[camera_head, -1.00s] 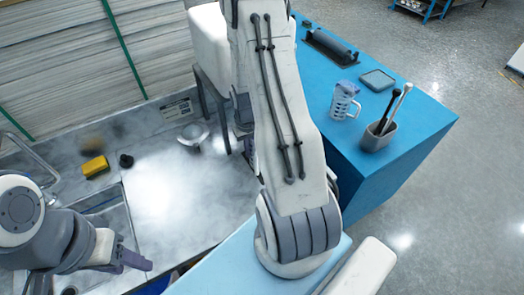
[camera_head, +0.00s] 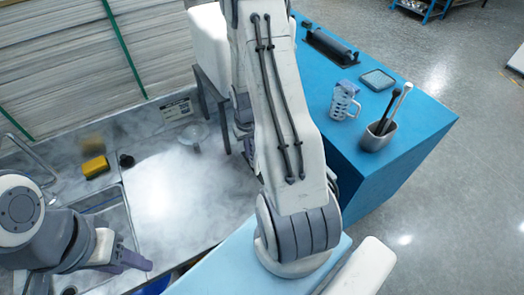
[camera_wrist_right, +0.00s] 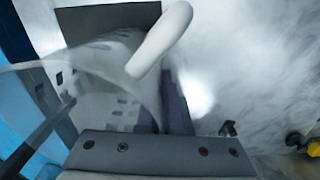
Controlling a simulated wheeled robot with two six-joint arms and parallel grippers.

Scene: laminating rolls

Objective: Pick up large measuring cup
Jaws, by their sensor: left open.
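A clear measuring cup with blue markings (camera_head: 345,100) stands upright on the blue counter in the head view. In the right wrist view, a large see-through cup with dark square marks (camera_wrist_right: 100,88) fills the left and middle, very close to the camera. A purple finger part (camera_wrist_right: 178,105) of my right gripper shows beside it; I cannot tell whether it grips the cup. My right arm hides most of that gripper in the head view. My left gripper (camera_head: 138,262) is open and empty near the sink.
A grey holder (camera_head: 378,137) with a black and a white tool stands on the blue counter (camera_head: 415,110). A small tray (camera_head: 377,80) and a dark roller (camera_head: 330,47) lie behind. The marble's middle is clear.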

